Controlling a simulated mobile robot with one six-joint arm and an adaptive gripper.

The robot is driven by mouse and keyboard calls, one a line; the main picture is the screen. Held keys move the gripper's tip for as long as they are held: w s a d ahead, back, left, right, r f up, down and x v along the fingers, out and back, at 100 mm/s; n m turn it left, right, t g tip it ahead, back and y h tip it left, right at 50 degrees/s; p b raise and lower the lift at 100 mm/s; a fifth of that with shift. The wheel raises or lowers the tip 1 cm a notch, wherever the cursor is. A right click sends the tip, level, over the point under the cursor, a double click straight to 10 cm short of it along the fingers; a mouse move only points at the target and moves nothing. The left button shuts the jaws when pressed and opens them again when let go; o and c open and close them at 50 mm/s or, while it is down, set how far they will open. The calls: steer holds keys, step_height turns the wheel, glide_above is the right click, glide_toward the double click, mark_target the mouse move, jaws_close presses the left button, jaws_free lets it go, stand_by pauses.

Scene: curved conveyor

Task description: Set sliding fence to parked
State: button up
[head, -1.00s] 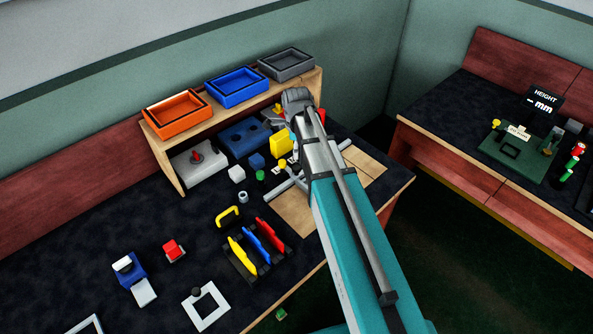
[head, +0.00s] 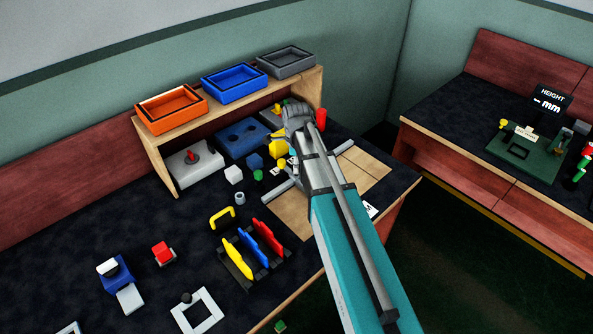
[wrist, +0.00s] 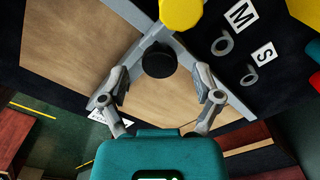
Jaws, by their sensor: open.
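The sliding fence shows in the wrist view as a grey bar (wrist: 195,62) over a tan wooden board (wrist: 75,40). A round black knob (wrist: 158,64) stands at the fence's bend. In the head view, a grey bar end (head: 278,191) shows left of my arm, and the knob is hidden. My gripper (wrist: 160,80) is open and empty in the wrist view, with one finger on each side below the knob. I cannot tell whether either finger touches it. In the head view my arm covers most of the fence.
A yellow piece (wrist: 181,12) stands close beyond the knob. Cards marked M (wrist: 241,15) and S (wrist: 264,54) lie to its right. In the head view, a rack of coloured plates (head: 252,250) stands left of the board. A shelf (head: 228,110) carries several trays behind.

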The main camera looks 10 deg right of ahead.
steer(key=shift+f+b, duration=0.45)
steer(key=shift+f, duration=0.25)
jaws_close()
